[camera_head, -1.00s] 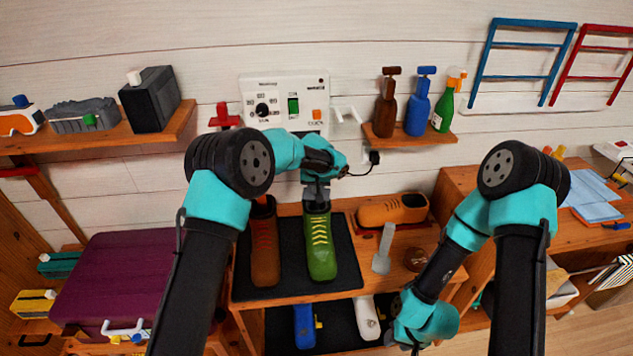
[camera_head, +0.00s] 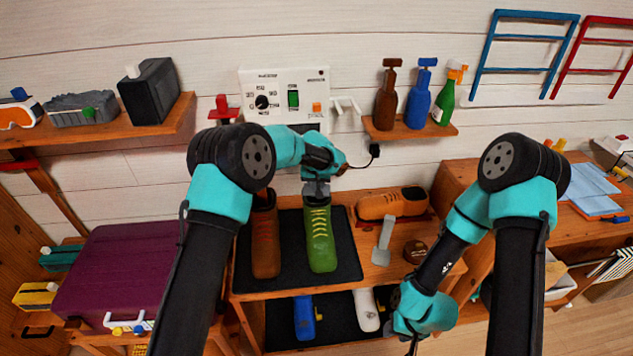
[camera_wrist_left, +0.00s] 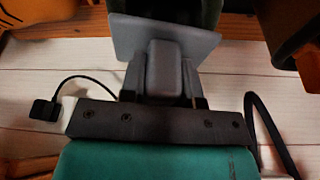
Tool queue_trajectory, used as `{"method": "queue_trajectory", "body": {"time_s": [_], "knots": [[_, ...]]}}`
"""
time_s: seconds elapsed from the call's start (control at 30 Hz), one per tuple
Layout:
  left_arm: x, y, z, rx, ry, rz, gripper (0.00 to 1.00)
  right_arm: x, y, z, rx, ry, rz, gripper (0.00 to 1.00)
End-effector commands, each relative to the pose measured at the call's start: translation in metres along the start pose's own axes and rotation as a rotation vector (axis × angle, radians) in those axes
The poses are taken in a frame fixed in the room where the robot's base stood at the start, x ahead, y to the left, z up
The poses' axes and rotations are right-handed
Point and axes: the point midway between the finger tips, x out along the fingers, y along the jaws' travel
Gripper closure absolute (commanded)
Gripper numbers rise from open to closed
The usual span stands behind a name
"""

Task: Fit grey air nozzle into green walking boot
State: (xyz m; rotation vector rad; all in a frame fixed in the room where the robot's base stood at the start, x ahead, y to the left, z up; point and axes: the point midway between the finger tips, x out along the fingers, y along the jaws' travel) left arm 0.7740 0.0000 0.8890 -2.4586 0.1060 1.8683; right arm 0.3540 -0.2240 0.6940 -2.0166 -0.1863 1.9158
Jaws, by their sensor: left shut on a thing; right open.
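The green walking boot (camera_head: 320,243) stands on a dark mat with its toe toward me. My left gripper (camera_head: 316,180) is above the boot's collar, shut on the grey air nozzle (camera_head: 316,189). The nozzle's lower end is at the boot opening; I cannot tell how far inside it is. In the left wrist view the grey nozzle (camera_wrist_left: 168,42) shows a flat plate between the fingers, with the dark green boot (camera_wrist_left: 172,8) just beyond it. My right gripper (camera_head: 413,346) is low at the front, open, empty and partly cut off by the bottom edge.
A brown boot (camera_head: 265,243) stands close left of the green one. An orange shoe (camera_head: 392,203), a grey flat tool (camera_head: 383,242) and a brown round jar (camera_head: 415,251) are to the right. A control box (camera_head: 285,95) hangs behind. Blue and white shoes sit on the lower shelf.

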Motion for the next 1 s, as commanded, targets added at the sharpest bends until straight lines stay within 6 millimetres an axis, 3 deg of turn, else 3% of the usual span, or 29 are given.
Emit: {"method": "queue_trajectory", "body": {"time_s": [0.5, 0.53, 0.83, 1.0], "knots": [[0.012, 0.0, 0.004, 0.001, -0.001, 0.0, 0.97, 0.0, 0.0, 0.0, 0.0, 0.0, 0.0, 0.57], [0.012, 0.0, 0.004, 0.0, -0.001, 0.0, 0.7, 0.0, 0.0, 0.0, 0.0, 0.0, 0.0, 0.57], [0.012, 0.0, 0.003, 0.0, 0.0, 0.0, 0.41, 0.0, 0.0, 0.0, 0.0, 0.0, 0.0, 0.57], [0.012, 0.0, 0.004, 0.0, -0.001, 0.0, 0.41, 0.0, 0.0, 0.0, 0.0, 0.0, 0.0, 0.57]]}}
